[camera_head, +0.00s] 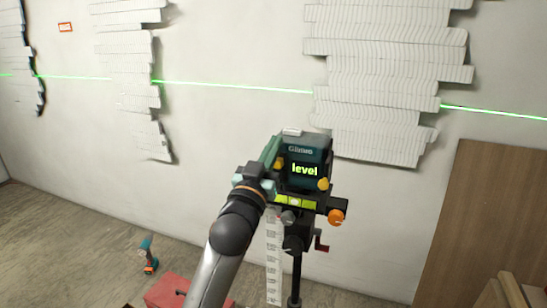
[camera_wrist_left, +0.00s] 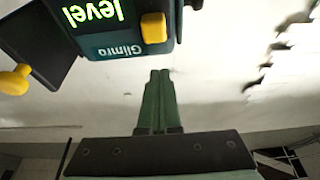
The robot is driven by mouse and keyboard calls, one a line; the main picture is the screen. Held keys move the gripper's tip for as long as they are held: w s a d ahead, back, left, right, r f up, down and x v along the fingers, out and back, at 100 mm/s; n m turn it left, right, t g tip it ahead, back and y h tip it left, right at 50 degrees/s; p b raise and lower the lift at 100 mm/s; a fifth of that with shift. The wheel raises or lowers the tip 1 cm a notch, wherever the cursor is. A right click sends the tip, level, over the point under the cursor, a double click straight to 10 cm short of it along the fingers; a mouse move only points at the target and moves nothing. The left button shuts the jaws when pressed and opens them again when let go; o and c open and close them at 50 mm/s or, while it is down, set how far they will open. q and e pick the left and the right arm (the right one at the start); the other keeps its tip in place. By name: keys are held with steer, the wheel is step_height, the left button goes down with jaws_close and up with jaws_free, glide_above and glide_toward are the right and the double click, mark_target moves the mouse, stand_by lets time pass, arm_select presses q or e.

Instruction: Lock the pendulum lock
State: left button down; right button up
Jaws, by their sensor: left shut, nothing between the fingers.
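The laser level (camera_head: 305,165), a dark teal box marked "Glimra", stands on a black mount and its screen reads "level" in green. It also shows upside down in the left wrist view (camera_wrist_left: 120,30). One yellow knob (camera_head: 323,184) is at its lower right, and another yellow knob (camera_head: 279,165) is at its left side. A yellow knob (camera_wrist_left: 153,27) shows close to the fingers in the wrist view. My left gripper (camera_head: 272,150) has its green fingers (camera_wrist_left: 158,85) shut and empty beside the box's left side. Contact cannot be told. My right gripper is not in view.
An orange knob (camera_head: 336,216) sits on the mount above a black pole (camera_head: 296,270). A brown board (camera_head: 490,220) leans at right. A drill (camera_head: 149,256) and red box (camera_head: 168,291) are low at left.

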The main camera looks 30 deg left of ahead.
arm_select(q)
steer(key=shift+s+f, duration=0.1)
steer(key=shift+f, duration=1.65)
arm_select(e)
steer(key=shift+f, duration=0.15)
arm_select(q)
step_height(320, 180, down, 4)
steer(key=b, duration=0.2)
steer(key=shift+f+b, duration=0.15)
steer(key=shift+b, duration=0.25)
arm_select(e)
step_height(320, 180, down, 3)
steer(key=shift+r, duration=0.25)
arm_select(q)
steer(key=shift+r+p, duration=0.4)
step_height(320, 180, up, 4)
steer(key=p, duration=0.3)
steer(key=b, duration=0.2)
glide_toward(277, 169)
steer(key=shift+s+r, duration=0.5)
steer(key=shift+r, duration=0.2)
steer(key=shift+s+r, duration=0.5)
steer(key=shift+r, duration=0.25)
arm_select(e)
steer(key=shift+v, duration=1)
